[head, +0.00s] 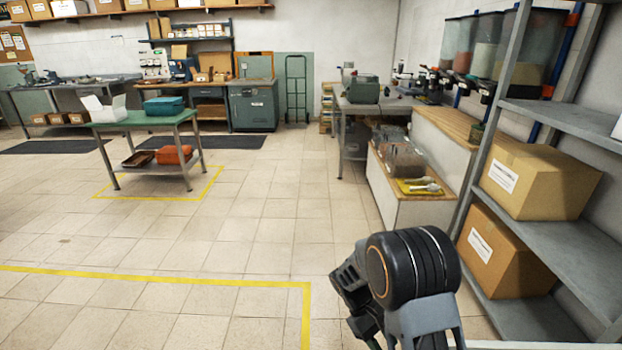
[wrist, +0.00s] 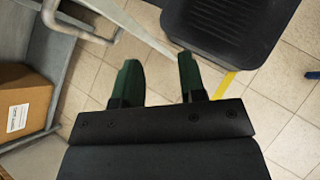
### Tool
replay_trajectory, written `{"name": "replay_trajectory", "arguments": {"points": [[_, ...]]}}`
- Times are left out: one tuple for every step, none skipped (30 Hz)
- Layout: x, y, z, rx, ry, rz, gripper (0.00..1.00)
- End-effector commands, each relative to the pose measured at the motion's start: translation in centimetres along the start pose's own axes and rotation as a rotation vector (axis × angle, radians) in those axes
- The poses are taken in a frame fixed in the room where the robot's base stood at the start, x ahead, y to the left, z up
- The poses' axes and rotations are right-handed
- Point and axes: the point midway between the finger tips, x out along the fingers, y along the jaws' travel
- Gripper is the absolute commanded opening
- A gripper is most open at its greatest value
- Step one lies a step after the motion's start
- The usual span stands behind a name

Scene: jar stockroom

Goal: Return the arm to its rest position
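My gripper (wrist: 158,80) shows in the wrist view with two green fingers spread apart. Nothing is between the fingers; tiled floor shows through the gap. In the head view my folded arm (head: 412,268) is low at the bottom, right of centre, and the gripper's fingertips cannot be made out there. A dark padded surface (wrist: 228,30) lies beyond the right finger in the wrist view; I cannot tell what it belongs to.
A grey shelf rack (head: 560,120) with cardboard boxes (head: 540,180) stands close on the right. A low cabinet (head: 405,195) is ahead. A green-topped table (head: 140,118) stands at the left. Open tiled floor with yellow lines lies at the left and centre.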

Motion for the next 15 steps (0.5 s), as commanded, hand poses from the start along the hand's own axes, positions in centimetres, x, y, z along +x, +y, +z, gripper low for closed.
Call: {"name": "replay_trajectory", "arguments": {"points": [[-2.1, -0.2, 2.6, 0.048, 0.09, -0.033, 0.38], [-3.0, -0.4, 3.6, 0.078, 0.144, -0.056, 0.38], [-4.2, -0.7, 5.0, 0.121, 0.218, -0.086, 0.38], [-5.0, -0.9, 6.1, 0.151, 0.272, -0.107, 0.38], [-5.9, -1.1, 7.2, 0.182, 0.325, -0.128, 0.38], [-7.1, -1.3, 8.7, 0.223, 0.395, -0.155, 0.38], [-7.9, -1.4, 9.8, 0.253, 0.447, -0.174, 0.38], [-8.8, -1.5, 10.9, 0.282, 0.498, -0.193, 0.38], [-9.9, -1.7, 12.4, 0.32, 0.562, -0.215, 0.38], [-10.7, -1.8, 13.6, 0.346, 0.609, -0.23, 0.38], [-11.4, -1.9, 14.7, 0.37, 0.652, -0.245, 0.38], [-12.3, -2.0, 16.2, 0.402, 0.709, -0.262, 0.38], [-13.0, -2.0, 17.2, 0.423, 0.749, -0.272, 0.38], [-13.6, -2.1, 18.3, 0.442, 0.787, -0.282, 0.38], [-14.4, -2.1, 19.6, 0.464, 0.832, -0.291, 0.38]]}}
